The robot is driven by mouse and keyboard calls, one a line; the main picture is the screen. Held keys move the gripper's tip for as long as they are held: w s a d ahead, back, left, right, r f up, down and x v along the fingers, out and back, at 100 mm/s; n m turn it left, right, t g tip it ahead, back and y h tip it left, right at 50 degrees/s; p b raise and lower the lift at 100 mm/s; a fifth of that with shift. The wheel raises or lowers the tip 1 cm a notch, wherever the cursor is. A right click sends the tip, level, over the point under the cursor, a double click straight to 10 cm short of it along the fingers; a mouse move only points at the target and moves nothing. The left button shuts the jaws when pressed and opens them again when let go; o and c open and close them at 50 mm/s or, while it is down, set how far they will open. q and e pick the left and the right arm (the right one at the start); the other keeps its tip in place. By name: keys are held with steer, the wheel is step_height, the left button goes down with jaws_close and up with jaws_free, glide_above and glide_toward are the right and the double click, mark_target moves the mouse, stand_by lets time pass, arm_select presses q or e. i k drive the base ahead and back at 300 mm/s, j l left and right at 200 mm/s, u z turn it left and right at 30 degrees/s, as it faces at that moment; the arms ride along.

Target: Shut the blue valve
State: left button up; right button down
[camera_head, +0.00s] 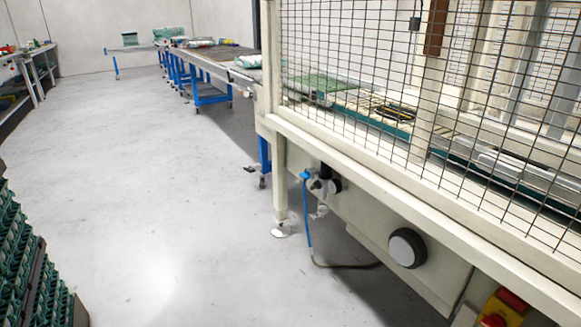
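The blue valve (305,175) is a small blue piece near the left end of the caged machine's lower side panel, right of the near leg. A thin blue hose (308,228) hangs down from it toward the floor. Small black and grey fittings (318,185) sit just to its right. It is too small to tell how its handle is turned. Neither of my grippers is in view.
The machine's wire-mesh cage (365,65) fills the right. A round black-and-white knob (407,248) and a red-and-yellow switch box (502,308) are on its side. Stacked green egg trays (25,265) stand at lower left. The grey floor (150,190) between is clear.

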mark_target(306, 176)
steer(key=i+j, duration=0.15)
steer(key=i, duration=0.3)
steer(key=i+j, duration=0.15)
steer(key=i, duration=0.25)
steer(key=i+j+u, duration=0.1)
steer(key=i, duration=0.35)
steer(key=j, duration=0.1)
